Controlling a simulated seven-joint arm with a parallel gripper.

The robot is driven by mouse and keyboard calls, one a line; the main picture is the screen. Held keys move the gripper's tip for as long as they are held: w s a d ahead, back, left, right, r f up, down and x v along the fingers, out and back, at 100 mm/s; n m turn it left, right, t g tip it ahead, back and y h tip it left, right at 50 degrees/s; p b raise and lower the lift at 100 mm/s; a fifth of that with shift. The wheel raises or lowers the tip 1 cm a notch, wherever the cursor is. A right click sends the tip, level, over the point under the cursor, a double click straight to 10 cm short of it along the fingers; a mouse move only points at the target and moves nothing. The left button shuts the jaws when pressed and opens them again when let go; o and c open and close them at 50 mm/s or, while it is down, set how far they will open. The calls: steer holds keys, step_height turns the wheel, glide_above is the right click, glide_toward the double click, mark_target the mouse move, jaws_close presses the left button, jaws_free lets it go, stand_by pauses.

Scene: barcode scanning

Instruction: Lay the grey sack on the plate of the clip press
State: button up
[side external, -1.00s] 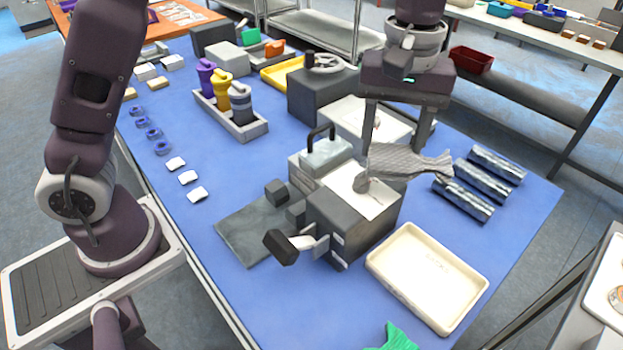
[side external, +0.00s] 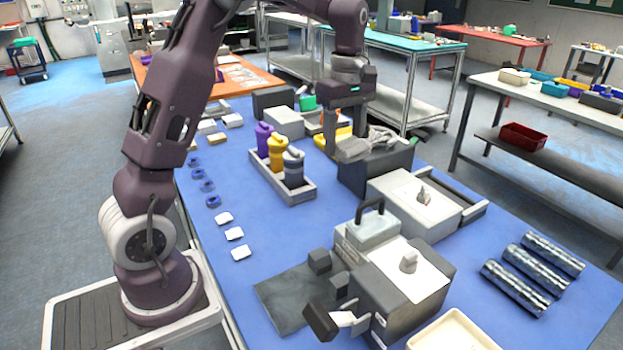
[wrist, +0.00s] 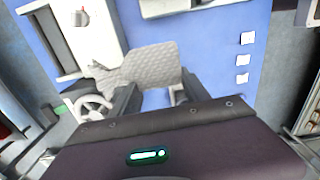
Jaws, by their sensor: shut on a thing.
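My gripper (side external: 347,128) is shut on the grey quilted sack (side external: 352,150) and holds it up above the table, near a dark box (side external: 375,172) with a handwheel. In the wrist view the sack (wrist: 150,66) spreads out beyond the fingers, its neck end toward the handwheel (wrist: 92,106). Two machines have white plates: a front one (side external: 400,290) with a lever and a black-handled block, and a middle one (side external: 405,200). Each plate bears a small grey piece. The sack is clear of both plates. I cannot tell which machine is the clip press.
A grey tray (side external: 296,192) holds purple, yellow and grey bottles to the left. Several silvery rolls (side external: 540,268) lie at the right. A cream tray (side external: 452,333) is at the front. Several white packets (side external: 235,234) lie along the left edge.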

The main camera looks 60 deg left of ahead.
mark_target(326, 205)
steer(key=a+n, duration=0.5)
steer(key=n, duration=0.3)
steer(key=shift+n, duration=0.3)
steer(key=f, duration=1.7)
steer(key=shift+s+a+f, duration=0.1)
steer(key=shift+s+f, duration=0.05)
steer(key=shift+s, duration=0.05)
steer(key=shift+f, duration=0.1)
steer(key=o, duration=1.6)
steer(key=shift+c, duration=0.2)
